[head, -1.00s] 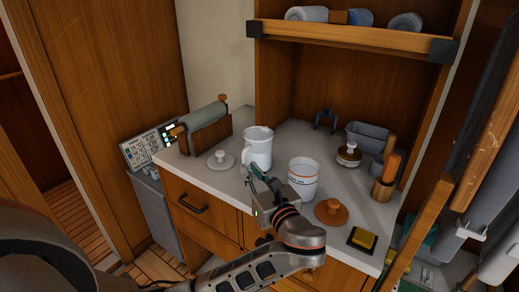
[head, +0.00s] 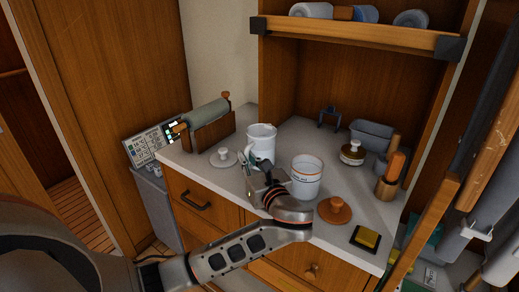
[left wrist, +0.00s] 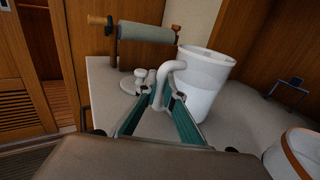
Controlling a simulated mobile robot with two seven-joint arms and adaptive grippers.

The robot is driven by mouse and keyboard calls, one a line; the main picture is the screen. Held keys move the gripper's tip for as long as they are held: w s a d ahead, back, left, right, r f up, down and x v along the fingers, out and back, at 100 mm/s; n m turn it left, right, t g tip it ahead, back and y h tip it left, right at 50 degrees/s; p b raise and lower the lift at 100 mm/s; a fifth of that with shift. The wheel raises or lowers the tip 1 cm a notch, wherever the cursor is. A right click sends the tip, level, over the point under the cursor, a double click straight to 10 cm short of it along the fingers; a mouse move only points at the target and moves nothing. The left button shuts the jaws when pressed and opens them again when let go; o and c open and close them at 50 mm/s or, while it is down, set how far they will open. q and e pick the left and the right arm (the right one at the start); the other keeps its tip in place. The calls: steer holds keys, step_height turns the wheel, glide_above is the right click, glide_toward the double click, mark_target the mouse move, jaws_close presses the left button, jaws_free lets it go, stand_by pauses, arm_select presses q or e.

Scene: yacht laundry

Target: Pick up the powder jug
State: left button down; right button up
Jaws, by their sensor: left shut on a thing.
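The powder jug is the white jug with a side handle (head: 262,139), upright on the pale counter (head: 240,196). In the left wrist view the jug (left wrist: 208,80) stands just past the fingers, its curved handle running down between the green finger pads. My left gripper (head: 252,164) is shut on the handle, and its fingertips (left wrist: 164,98) meet the lower part of it. The jug's base appears to rest on the counter. My right gripper is not in view.
A white tub with an orange rim (head: 306,178) stands close to the right of the jug. A white knobbed lid (head: 223,158) lies to its left, by a roller on a wooden stand (head: 210,132). An orange lid (head: 334,211) and a yellow-topped block (head: 366,238) lie nearer the front edge.

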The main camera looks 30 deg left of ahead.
arm_select(q)
steer(key=shift+r, duration=0.2)
step_height(320, 180, up, 20)
steer(key=p, duration=0.3)
steer(key=shift+f, duration=0.1)
stand_by(0.8)
steer(key=shift+f, duration=0.1)
